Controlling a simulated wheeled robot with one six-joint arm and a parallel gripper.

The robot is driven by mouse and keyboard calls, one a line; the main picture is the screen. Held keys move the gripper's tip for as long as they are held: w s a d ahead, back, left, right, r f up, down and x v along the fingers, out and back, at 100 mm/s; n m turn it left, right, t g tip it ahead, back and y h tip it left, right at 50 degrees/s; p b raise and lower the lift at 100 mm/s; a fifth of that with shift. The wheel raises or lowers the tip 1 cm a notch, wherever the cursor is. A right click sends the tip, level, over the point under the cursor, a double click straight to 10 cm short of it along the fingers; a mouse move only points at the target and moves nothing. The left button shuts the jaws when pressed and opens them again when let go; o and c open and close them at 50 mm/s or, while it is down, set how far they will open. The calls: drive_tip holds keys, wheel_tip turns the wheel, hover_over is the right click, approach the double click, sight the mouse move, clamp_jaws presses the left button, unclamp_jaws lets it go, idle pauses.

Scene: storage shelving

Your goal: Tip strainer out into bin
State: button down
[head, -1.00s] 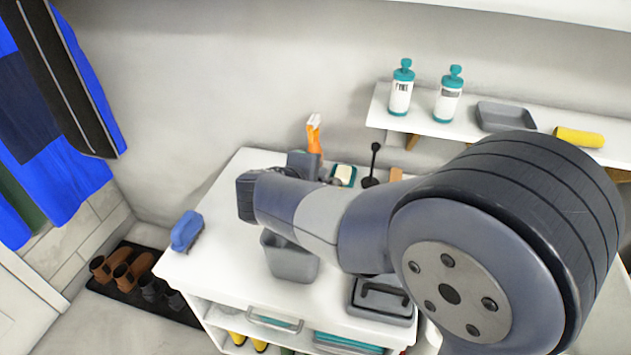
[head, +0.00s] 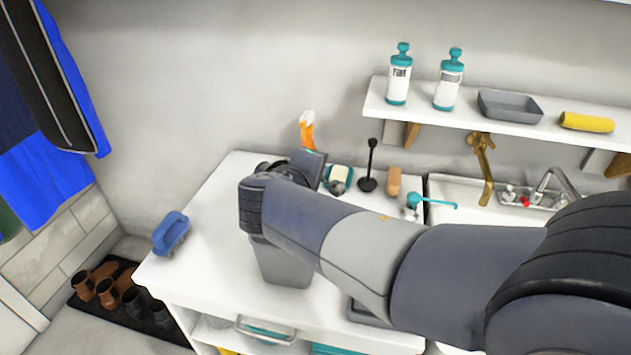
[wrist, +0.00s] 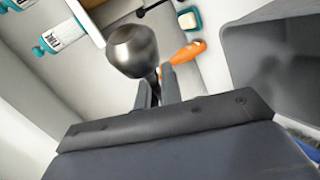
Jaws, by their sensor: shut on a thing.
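The strainer (wrist: 133,52), a shiny metal bowl, shows in the wrist view just beyond my fingertips. My gripper (wrist: 158,88) is shut on its narrow handle. I cannot tell whether anything is in the bowl. The grey bin (head: 283,264) stands on the white counter in the head view, partly covered by my arm. In the wrist view the bin (wrist: 285,65) fills the right side, its dark inside showing; the strainer is apart from it, to its left. In the head view my arm hides the strainer and fingertips.
The white counter (head: 205,215) holds a blue brush (head: 171,233) at its left edge and an orange bottle (head: 307,130) at the back. A soap dish, a dark stand and a sponge are behind my arm. A sink and tap lie right, below a shelf (head: 470,121) with two bottles.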

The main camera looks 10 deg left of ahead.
drive_tip(key=shift+s+d+f+m+t+y+b, duration=0.3)
drive_tip(key=shift+f+b, duration=0.25)
drive_tip(key=shift+b, duration=1.5)
drive_tip(key=shift+s+d+f+m+t+y+b, duration=0.1)
drive_tip(key=shift+d+f+m+t+y+b, duration=0.25)
drive_tip(key=shift+b, duration=1.7)
drive_tip(key=shift+f+m+b, duration=0.25)
drive_tip(key=shift+f+b, duration=0.1)
drive_tip(key=shift+b, duration=0.8)
drive_tip(key=b, duration=0.4)
drive_tip(key=f+m+t+b, duration=0.1)
drive_tip(key=b, duration=0.3)
drive_tip(key=f+m+t+b, duration=0.1)
drive_tip(key=b, duration=0.3)
drive_tip(key=shift+s+d+y+b, duration=0.25)
drive_tip(key=shift+s+d+b, duration=0.05)
drive_tip(key=shift+d+b, duration=0.05)
drive_tip(key=shift+d+r+m+b, duration=0.1)
drive_tip(key=shift+m+b, duration=0.3)
drive_tip(key=shift+b, duration=0.4)
drive_tip(key=shift+s, duration=0.1)
